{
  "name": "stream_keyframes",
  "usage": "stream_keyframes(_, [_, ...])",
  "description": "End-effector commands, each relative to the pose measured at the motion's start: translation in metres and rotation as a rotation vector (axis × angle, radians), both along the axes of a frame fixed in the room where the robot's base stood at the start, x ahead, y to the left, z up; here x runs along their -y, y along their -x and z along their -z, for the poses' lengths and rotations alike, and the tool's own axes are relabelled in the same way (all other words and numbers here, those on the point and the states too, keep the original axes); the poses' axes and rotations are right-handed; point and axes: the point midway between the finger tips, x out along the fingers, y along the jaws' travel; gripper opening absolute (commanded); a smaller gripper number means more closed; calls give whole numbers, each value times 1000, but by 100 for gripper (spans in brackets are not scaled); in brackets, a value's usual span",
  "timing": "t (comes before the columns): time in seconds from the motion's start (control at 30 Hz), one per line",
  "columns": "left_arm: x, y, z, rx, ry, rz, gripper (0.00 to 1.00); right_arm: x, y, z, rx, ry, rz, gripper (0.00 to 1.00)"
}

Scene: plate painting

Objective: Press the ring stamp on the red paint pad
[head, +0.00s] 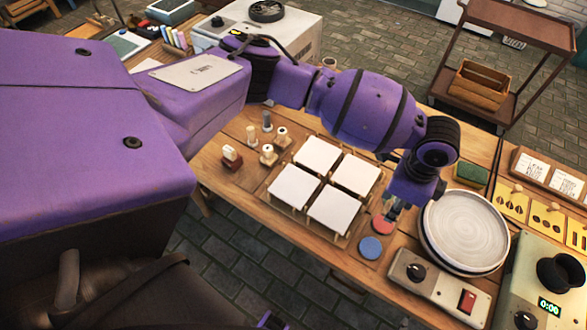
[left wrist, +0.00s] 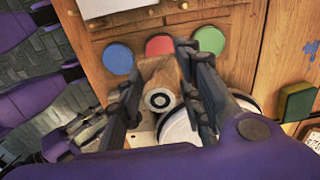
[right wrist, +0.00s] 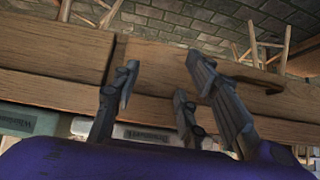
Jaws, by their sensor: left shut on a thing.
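My left gripper (head: 394,208) is over the paint pads at the table's right part. In the left wrist view its fingers (left wrist: 160,95) are closed on a wooden stamp (left wrist: 166,76), whose near end shows a pale ring around a dark centre. The red paint pad (head: 383,226) is just below the gripper; it also shows in the left wrist view (left wrist: 159,44), partly covered by the stamp. I cannot tell whether the stamp touches it. My right gripper (right wrist: 160,85) has its fingers apart and empty, near a wooden table edge.
A blue pad (head: 370,248) and a green pad (left wrist: 210,40) flank the red one. White square tiles (head: 318,155) lie on a rack to the left, with several stamps (head: 268,155) beyond. A round plate (head: 466,232) on a turntable stands close right of the gripper.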

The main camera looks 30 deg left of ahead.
Motion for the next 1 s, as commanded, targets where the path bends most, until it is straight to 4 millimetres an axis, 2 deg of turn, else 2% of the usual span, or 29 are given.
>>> stream_keyframes(0.37, [-2, -2, 8, -3, -1, 65, 17, -2, 5, 6, -14, -3, 2, 40])
stream_keyframes(0.77, [-2, -1, 47, -6, 0, 65, 17, 4, 20, 27, -44, 7, 10, 40])
stream_keyframes(1.0, [-1, -3, 61, 0, 1, 64, 17, 6, 14, 30, -32, 14, 10, 40])
